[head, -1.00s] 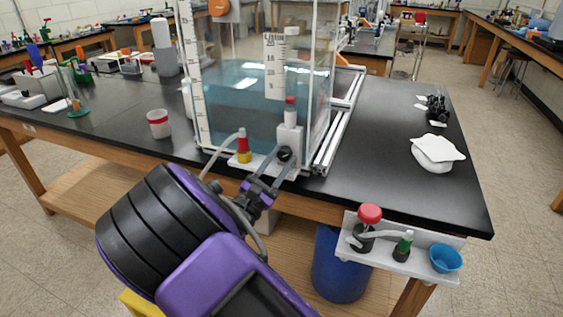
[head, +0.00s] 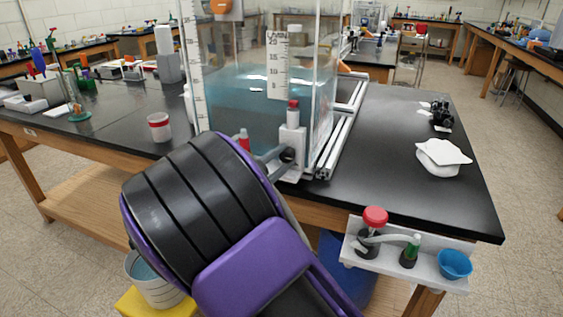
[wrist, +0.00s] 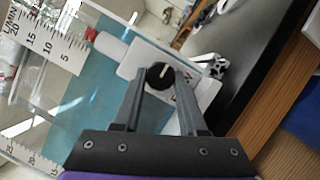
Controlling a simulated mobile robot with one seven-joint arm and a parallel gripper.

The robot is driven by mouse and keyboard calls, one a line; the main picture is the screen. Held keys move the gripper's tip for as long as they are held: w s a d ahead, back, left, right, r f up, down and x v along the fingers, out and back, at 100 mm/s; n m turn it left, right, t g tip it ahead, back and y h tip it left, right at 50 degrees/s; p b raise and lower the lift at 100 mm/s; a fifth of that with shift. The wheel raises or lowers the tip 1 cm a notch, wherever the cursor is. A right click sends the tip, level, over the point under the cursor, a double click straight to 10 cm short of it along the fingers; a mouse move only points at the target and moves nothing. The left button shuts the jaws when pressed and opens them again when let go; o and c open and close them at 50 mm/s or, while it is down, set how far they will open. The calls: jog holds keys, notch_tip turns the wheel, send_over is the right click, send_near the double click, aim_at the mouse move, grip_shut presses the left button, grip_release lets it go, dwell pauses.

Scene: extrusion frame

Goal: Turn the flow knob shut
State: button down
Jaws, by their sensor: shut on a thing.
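The flow knob (wrist: 160,76) is a small round black dial with a white pointer line, on a white plate (wrist: 132,62). The plate bears dark lettering partly hidden by a finger. In the head view the knob (head: 287,155) sits on a white block (head: 292,140) with a red-capped top, at the front of the clear tank (head: 250,110) of blue liquid. My gripper (wrist: 159,78) is shut on the knob, one finger on each side. The pointer line slants up and to the right in the wrist view. In the head view my arm hides most of the gripper.
A red knob (head: 375,217) and a green-topped fitting (head: 410,250) stand on a white shelf beside a blue cup (head: 455,264). A white dish (head: 442,158) lies on the black bench (head: 390,150). A white bucket (head: 152,279) is below left of the bench.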

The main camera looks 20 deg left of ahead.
dwell(0.4)
jog(key=shift+c, duration=2.2)
grip_release()
jog(key=v, duration=1.7)
jog(key=shift+s+p, duration=0.2)
jog(key=shift+p, duration=0.15)
jog(key=shift+a, duration=0.1)
